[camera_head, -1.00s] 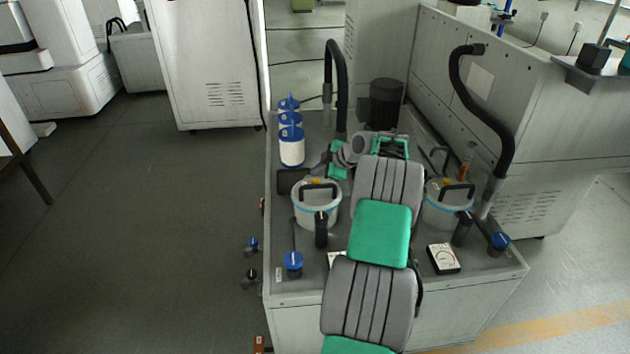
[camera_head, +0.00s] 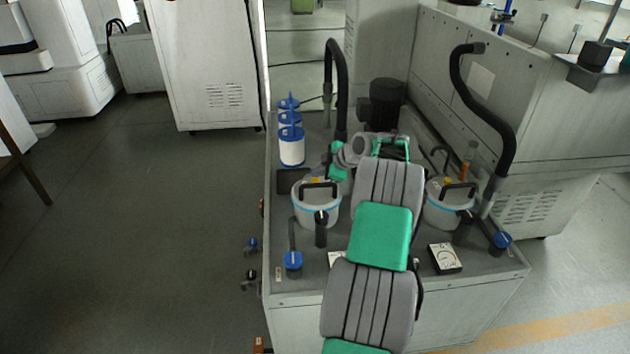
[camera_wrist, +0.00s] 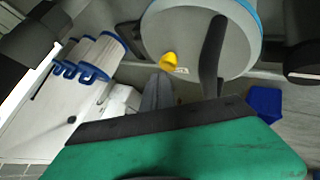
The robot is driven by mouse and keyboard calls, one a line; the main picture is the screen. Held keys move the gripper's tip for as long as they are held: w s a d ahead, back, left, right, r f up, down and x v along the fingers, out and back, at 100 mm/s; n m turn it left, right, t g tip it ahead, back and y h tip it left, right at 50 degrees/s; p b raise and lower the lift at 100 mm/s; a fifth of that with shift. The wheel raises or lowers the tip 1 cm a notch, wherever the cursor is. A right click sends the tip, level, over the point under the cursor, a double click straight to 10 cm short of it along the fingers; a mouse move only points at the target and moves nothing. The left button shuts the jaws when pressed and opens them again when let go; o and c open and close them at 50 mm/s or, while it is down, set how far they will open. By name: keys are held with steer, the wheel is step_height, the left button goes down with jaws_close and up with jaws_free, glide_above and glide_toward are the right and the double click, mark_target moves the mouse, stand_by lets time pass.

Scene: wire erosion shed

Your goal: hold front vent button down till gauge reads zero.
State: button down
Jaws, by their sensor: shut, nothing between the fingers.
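Two grey lidded pots with blue bands stand on the bench, the left pot (camera_head: 316,214) and the right pot (camera_head: 442,212). Each lid has a dark handle and a yellow button: left button (camera_head: 315,181), right button (camera_head: 447,181). My gripper (camera_wrist: 158,92) is shut and empty, its grey tip close to a yellow button (camera_wrist: 168,61) in the wrist view; contact cannot be told. In the head view my wrist is just behind and right of the left pot. A white dial gauge (camera_head: 445,258) lies front right; its reading is too small. Another white item (camera_head: 335,258) is mostly hidden by my arm.
Blue-topped white canisters (camera_head: 291,148) stand at the back left. Black hoses (camera_head: 338,85) rise at the back, with another (camera_head: 490,115) at the right. Blue knobs (camera_head: 293,261) (camera_head: 501,241) sit along the front. The floor (camera_head: 150,230) left of the bench is clear.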

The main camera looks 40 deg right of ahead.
mark_target(318, 180)
steer(key=shift+f+b, duration=0.6)
stand_by(2.6)
steer(key=shift+r+p, duration=0.3)
steer(key=shift+r, duration=0.7)
steer(key=shift+r, duration=0.1)
steer(key=shift+r+p, duration=1.15)
steer(key=shift+r, duration=1.35)
